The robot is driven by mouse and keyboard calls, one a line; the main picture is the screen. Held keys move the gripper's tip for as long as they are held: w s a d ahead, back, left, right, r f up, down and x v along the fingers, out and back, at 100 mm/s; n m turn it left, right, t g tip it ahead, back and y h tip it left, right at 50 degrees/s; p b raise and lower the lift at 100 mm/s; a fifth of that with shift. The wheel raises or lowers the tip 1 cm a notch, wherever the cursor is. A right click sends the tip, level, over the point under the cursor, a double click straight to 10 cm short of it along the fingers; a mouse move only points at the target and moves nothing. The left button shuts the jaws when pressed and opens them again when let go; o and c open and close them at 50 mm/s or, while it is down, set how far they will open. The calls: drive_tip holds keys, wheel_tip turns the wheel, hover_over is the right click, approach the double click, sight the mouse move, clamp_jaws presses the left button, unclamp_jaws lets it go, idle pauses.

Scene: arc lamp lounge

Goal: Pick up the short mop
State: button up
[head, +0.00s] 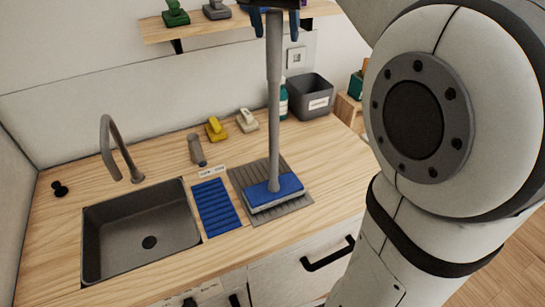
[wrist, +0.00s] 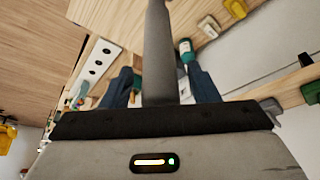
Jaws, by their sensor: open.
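The short mop (head: 274,110) stands upright on the counter, with a grey handle and a blue-topped flat head, resting on a grey ribbed mat (head: 299,205). My gripper (head: 275,24) is at the top edge of the head view, its blue fingers on either side of the upper handle. In the wrist view the mop handle (wrist: 159,45) runs between the two dark blue fingers of my gripper (wrist: 164,82). The fingers are apart, with a gap beside the handle.
A sink (head: 140,238) with a tap (head: 115,145) is at the left, beside a blue ribbed mat (head: 216,207). Behind stand a yellow brush (head: 215,129), a cream brush (head: 247,121), a grey bin (head: 311,97) and a teal bottle (head: 283,98). A wall shelf (head: 200,27) is above.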

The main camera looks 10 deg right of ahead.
drive_tip(key=shift+c, duration=0.3)
clamp_jaws()
idle(0.3)
